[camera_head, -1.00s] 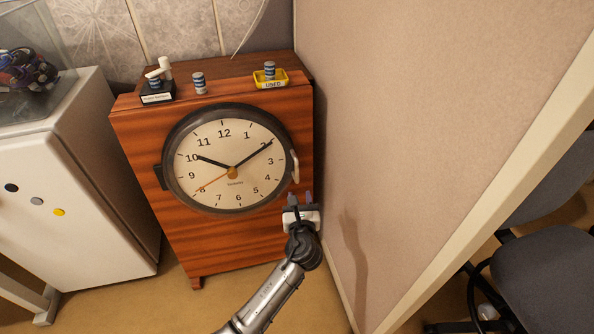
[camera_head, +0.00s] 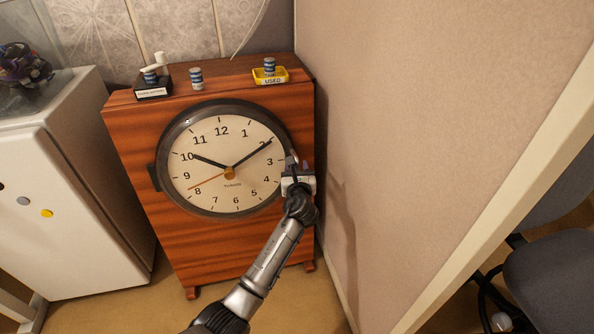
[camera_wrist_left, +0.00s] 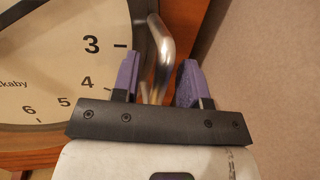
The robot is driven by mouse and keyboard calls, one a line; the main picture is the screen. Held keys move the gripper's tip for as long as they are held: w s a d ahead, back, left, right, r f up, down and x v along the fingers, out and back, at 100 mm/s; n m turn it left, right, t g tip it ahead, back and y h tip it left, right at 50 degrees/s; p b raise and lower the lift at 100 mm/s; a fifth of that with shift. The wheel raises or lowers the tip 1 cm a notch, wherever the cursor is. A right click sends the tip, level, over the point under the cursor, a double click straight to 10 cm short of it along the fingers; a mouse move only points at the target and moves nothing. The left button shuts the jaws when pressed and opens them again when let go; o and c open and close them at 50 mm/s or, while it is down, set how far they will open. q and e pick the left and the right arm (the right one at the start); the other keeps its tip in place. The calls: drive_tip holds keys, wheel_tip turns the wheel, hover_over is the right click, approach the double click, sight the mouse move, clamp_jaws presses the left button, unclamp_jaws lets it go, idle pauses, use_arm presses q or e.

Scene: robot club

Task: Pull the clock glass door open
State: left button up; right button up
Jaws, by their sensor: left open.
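The clock (camera_head: 228,160) has a round white face in a dark rim and is set in the front of a wooden cabinet. Its glass door looks shut, with a hinge block (camera_head: 152,177) on the left. A curved metal handle (camera_wrist_left: 162,50) stands at the right rim. My left gripper (camera_head: 299,168) is open at the handle. In the left wrist view its two purple fingers (camera_wrist_left: 158,82) stand on either side of the handle bar, with gaps visible. In the head view the gripper hides most of the handle. My right gripper is not in view.
A beige partition wall (camera_head: 400,120) stands close on the right of the wooden cabinet (camera_head: 230,245). A yellow tray (camera_head: 283,80), a striped battery (camera_head: 196,78) and a black holder (camera_head: 153,92) are on top. A white cabinet (camera_head: 70,200) stands left.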

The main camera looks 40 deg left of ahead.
use_arm(q)
drive_tip(key=shift+c, duration=0.3)
clamp_jaws()
idle(0.3)
